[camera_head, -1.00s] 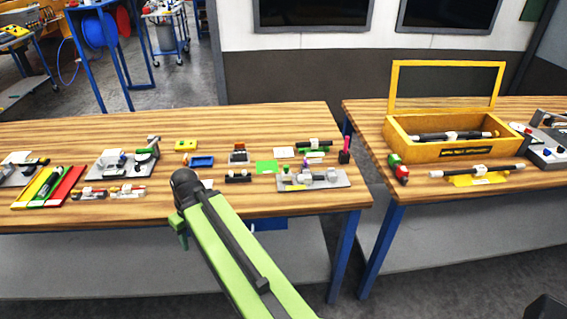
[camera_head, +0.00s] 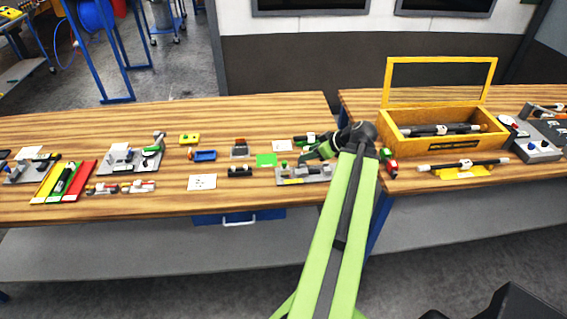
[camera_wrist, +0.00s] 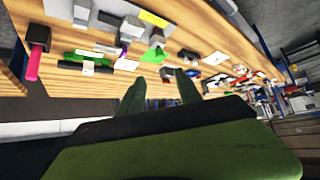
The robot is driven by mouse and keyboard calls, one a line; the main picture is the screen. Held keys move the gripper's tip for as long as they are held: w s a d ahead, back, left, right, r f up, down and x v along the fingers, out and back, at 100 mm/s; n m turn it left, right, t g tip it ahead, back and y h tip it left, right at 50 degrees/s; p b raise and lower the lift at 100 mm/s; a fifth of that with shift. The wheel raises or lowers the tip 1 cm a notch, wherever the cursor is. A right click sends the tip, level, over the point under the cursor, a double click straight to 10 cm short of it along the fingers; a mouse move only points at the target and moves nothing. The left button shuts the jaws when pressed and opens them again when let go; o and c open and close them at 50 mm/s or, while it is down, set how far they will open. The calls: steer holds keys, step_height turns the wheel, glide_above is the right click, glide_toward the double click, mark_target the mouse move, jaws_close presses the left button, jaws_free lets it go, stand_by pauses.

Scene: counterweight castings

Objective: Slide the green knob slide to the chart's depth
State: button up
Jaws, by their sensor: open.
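A grey fixture plate (camera_head: 290,180) lies near the right end of the left bench. It carries small blocks, a yellow label and a small green part (camera_head: 284,163) at its left end; I cannot tell for sure that this is the green knob slide.
A yellow open-lidded box (camera_head: 440,149) stands on the right bench. A gap separates the benches. Bare wood shows along the left bench's front.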

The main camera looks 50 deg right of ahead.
mark_target(285, 162)
steer(key=b+x, duration=1)
steer(key=x, duration=0.5)
steer(key=shift+w+f, duration=0.1)
steer(key=shift+f, duration=0.2)
steer(key=shift+w+f+b, duration=0.15)
steer(key=shift+w+b, duration=0.15)
steer(key=shift+w, duration=0.1)
jaws_close()
steer(key=shift+s, duration=0.1)
